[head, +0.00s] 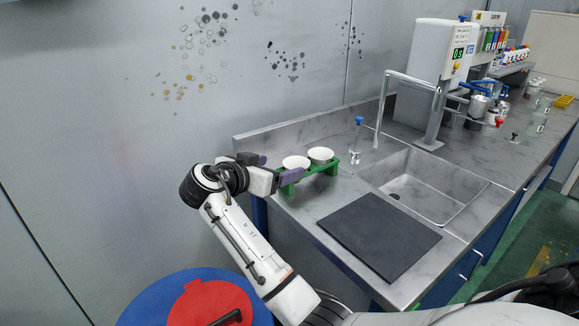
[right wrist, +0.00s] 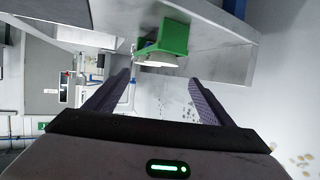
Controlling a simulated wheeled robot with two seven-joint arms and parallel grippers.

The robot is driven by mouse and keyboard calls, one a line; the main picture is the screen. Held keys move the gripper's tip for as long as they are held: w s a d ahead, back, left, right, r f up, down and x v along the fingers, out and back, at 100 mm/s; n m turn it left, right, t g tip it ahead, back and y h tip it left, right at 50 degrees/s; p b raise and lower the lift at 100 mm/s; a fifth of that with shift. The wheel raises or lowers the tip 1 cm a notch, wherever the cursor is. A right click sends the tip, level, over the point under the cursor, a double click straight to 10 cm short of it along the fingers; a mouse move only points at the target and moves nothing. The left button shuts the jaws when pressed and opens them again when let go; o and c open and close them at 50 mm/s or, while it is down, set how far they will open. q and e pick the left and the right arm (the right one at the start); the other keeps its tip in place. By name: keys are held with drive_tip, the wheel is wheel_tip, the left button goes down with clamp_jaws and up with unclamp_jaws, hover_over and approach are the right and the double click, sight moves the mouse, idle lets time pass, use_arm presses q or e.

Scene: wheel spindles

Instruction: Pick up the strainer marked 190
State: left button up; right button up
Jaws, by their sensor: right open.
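Two white round strainers sit side by side in a green rack (head: 330,168) on the grey counter: a nearer strainer (head: 295,162) and a farther strainer (head: 320,154). I cannot read any marking, so I cannot tell which is 190. My right gripper (head: 272,167) is open at the rack's left end, its fingers pointing toward the nearer strainer. In the right wrist view the green rack (right wrist: 173,33) and one white strainer (right wrist: 158,61) show beyond the gap between the spread fingers (right wrist: 158,80). The gap looks empty. My left gripper is not in view.
A dark square mat (head: 380,236) lies in front of the rack, and a sink (head: 425,186) with a tall tap (head: 381,108) is to the right. A white machine (head: 440,50) stands behind.

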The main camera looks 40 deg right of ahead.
drive_tip(key=p, duration=0.2)
approach(301, 162)
drive_tip(key=x, duration=0.4)
drive_tip(key=shift+s+r, duration=0.1)
drive_tip(key=shift+s, duration=0.05)
drive_tip(key=shift+d, duration=0.15)
drive_tip(key=c, duration=1.1)
